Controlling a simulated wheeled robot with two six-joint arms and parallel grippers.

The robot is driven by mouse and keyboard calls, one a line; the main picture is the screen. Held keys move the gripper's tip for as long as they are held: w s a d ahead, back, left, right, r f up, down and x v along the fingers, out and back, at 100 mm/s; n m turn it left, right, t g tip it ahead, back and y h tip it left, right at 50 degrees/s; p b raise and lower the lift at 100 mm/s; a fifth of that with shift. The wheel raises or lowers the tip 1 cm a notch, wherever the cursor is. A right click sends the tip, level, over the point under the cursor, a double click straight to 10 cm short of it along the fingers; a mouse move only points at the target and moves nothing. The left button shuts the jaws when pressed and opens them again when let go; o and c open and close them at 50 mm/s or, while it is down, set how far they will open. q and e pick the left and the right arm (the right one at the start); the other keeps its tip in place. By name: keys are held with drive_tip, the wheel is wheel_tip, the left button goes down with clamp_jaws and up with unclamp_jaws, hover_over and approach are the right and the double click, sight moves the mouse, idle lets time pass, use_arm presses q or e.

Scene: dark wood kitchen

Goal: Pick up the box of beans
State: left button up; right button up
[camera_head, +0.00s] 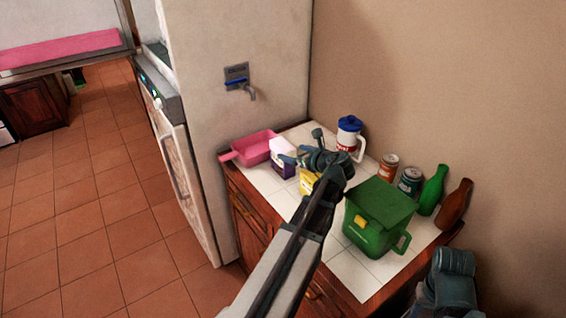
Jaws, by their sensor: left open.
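My left gripper (300,146) reaches over the counter from below, its fingers spread and empty. A white and purple carton (284,160) stands just behind and left of the fingers. A yellow box (308,183) stands under the wrist, and my arm covers part of it. No label is readable, so I cannot tell which of these is the box of beans. I cannot tell whether the fingers touch the carton. Part of my right arm shows at the lower right, but its gripper is not seen.
The white-tiled counter also holds a pink container (254,149), a blue-lidded jug (349,137), two cans (388,168), a green lidded bin (380,215), a green bottle (433,190) and a brown bottle (454,206). A wall stands behind. The tiled floor (90,220) at left is clear.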

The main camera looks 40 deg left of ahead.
sight(289, 151)
use_arm(q)
drive_tip(key=shift+b+x, duration=0.3)
drive_tip(key=shift+x, duration=1.2)
drive_tip(key=x, duration=0.1)
drive_tip(key=b+x, duration=0.1)
drive_tip(key=x, duration=0.2)
drive_tip(key=shift+w+a+f+b, duration=0.1)
drive_tip(key=shift+w+a+b, duration=0.05)
drive_tip(key=shift+w+b, duration=0.2)
drive_tip(key=shift+w+a, duration=0.1)
drive_tip(key=shift+a, duration=0.25)
clamp_jaws()
